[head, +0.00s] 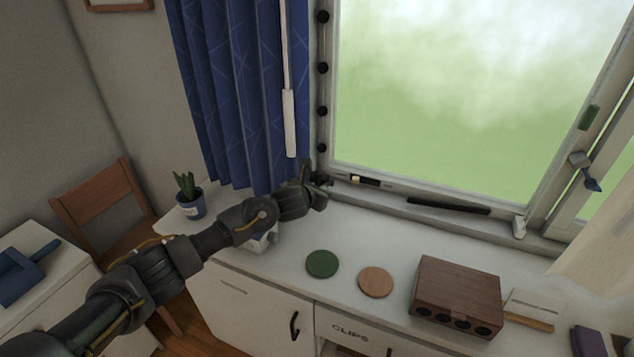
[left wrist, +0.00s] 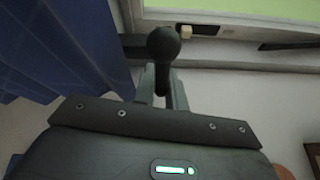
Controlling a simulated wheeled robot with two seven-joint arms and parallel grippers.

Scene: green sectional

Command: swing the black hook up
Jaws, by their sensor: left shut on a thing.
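The black hook (left wrist: 163,46) shows in the left wrist view as a dark stem with a round ball end. It stands between the fingers of my left gripper (left wrist: 163,92), which is shut on it. In the head view my left gripper (head: 318,191) is at the lower left corner of the window, just above the counter. There the hook is mostly hidden by the gripper, and its exact angle cannot be told. My right gripper is in neither view.
A blue curtain (head: 225,90) hangs close left of the gripper. Black knobs (head: 322,67) line the window's left edge. The counter (head: 330,225) holds a potted plant (head: 190,204), a green disc (head: 322,264), a tan disc (head: 375,282) and a wooden box (head: 456,290).

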